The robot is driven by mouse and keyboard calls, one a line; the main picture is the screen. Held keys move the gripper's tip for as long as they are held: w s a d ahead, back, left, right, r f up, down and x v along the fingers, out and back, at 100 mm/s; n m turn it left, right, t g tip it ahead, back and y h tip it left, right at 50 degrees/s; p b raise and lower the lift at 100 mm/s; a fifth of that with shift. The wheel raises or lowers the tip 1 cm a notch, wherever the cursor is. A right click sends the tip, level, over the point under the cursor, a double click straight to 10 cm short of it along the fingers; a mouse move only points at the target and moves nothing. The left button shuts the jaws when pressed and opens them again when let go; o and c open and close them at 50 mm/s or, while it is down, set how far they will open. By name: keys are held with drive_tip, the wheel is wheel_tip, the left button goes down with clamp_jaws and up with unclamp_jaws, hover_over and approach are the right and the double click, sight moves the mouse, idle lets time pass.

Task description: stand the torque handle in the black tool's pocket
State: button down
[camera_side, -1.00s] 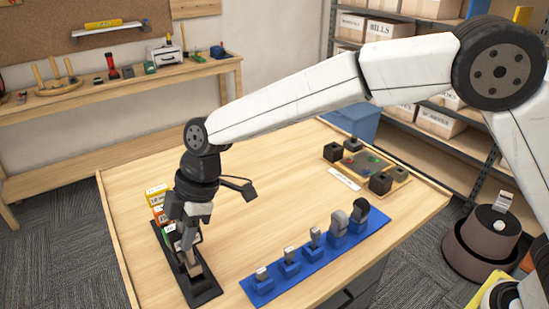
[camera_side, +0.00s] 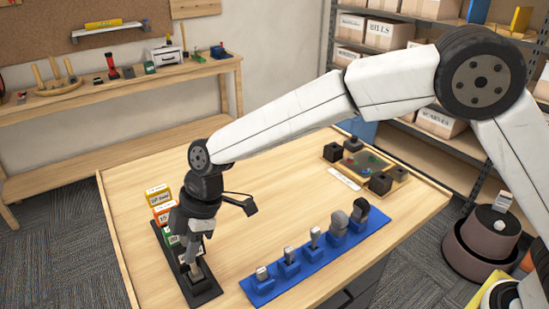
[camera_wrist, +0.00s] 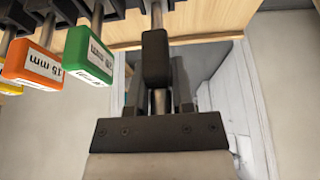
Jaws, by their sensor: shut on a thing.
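The torque handle (camera_wrist: 155,58) has a black grip and a grey shaft; in the wrist view it sits between the fingers of my gripper (camera_wrist: 159,80), which is shut on it. Its shaft points toward the black rack (camera_wrist: 70,10) at the top. In the side view my gripper (camera_side: 192,262) is low over the front part of the black rack (camera_side: 205,295). The handle is mostly hidden there, and I cannot tell whether the shaft is inside a pocket. Green (camera_wrist: 88,55), orange (camera_wrist: 32,65) and yellow (camera_wrist: 8,88) handles stand in the rack beside it.
A blue rack (camera_side: 320,265) with several grey and dark tools stands to the right of my gripper. A wooden tray (camera_side: 397,172) with black blocks is at the table's far right. The middle of the table (camera_side: 265,200) is clear.

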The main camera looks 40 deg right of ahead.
drive_tip(key=shift+f, duration=0.55)
drive_tip(key=shift+f, duration=0.1)
drive_tip(key=shift+c, duration=2)
unclamp_jaws()
drive_tip(key=v, duration=0.8)
drive_tip(key=shift+d+f, duration=0.1)
